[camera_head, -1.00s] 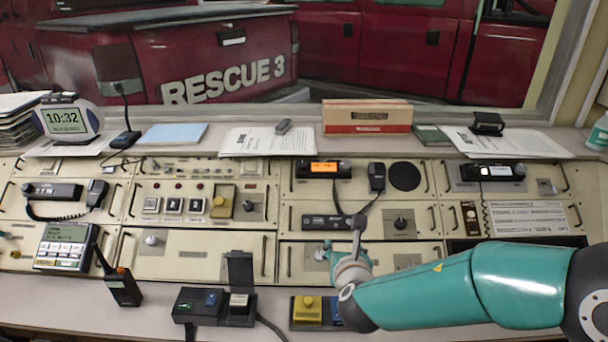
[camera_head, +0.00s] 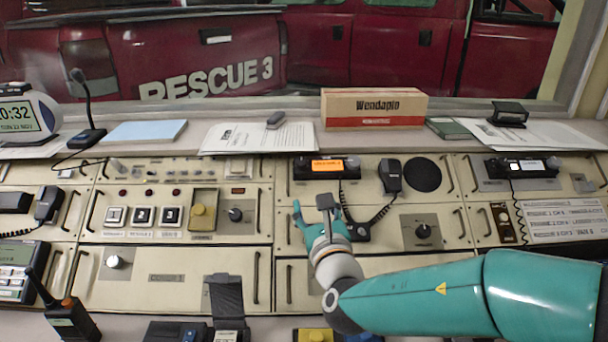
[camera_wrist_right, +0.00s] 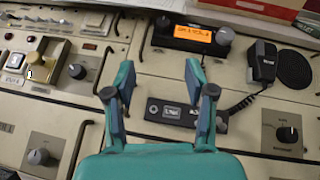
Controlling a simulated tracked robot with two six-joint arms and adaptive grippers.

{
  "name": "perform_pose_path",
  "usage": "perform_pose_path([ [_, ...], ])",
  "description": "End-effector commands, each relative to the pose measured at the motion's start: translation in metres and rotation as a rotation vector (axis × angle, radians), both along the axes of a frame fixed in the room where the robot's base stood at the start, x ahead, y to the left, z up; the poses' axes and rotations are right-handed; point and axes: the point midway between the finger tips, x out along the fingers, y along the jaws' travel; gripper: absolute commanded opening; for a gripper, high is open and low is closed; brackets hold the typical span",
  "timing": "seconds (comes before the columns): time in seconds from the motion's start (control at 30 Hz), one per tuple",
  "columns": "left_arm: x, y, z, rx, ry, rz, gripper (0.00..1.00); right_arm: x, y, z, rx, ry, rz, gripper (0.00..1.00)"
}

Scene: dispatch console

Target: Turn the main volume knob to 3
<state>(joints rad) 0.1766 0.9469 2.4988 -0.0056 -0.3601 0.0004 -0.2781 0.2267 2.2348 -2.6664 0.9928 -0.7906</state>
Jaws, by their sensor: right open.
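Several rotary knobs show, and I cannot read which is main volume. A black knob on a grey plate (camera_head: 423,231) sits right of my right gripper, and shows at the right of the wrist view (camera_wrist_right: 288,134). Another black knob (camera_head: 235,214) is beside a yellow switch cover. A pale knob (camera_head: 113,261) is on the lower left panel. My right gripper (camera_head: 318,218) is over the middle of the console, in front of a small black unit. In the wrist view, its teal fingers (camera_wrist_right: 160,80) are apart with nothing between them. My left gripper is out of view.
A radio with an orange display (camera_head: 326,167) and a hand microphone with a coiled cord (camera_head: 390,176) are behind the gripper. Metal handles stand up from the panels. A handheld radio (camera_head: 70,318) stands at the front left.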

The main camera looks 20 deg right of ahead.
Motion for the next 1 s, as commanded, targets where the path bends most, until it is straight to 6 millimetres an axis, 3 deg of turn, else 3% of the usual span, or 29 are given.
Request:
perform_pose_path([
  [0.27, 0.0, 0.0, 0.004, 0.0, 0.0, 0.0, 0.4, 0.025, -0.012, -0.001, 0.001, 0.002, -0.018, 0.55],
  [0.7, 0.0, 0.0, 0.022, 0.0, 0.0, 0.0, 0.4, 0.117, -0.028, -0.001, 0.001, 0.002, -0.021, 0.55],
  [1.0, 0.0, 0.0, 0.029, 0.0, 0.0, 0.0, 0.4, 0.155, -0.034, -0.002, 0.001, 0.002, -0.021, 0.55],
])
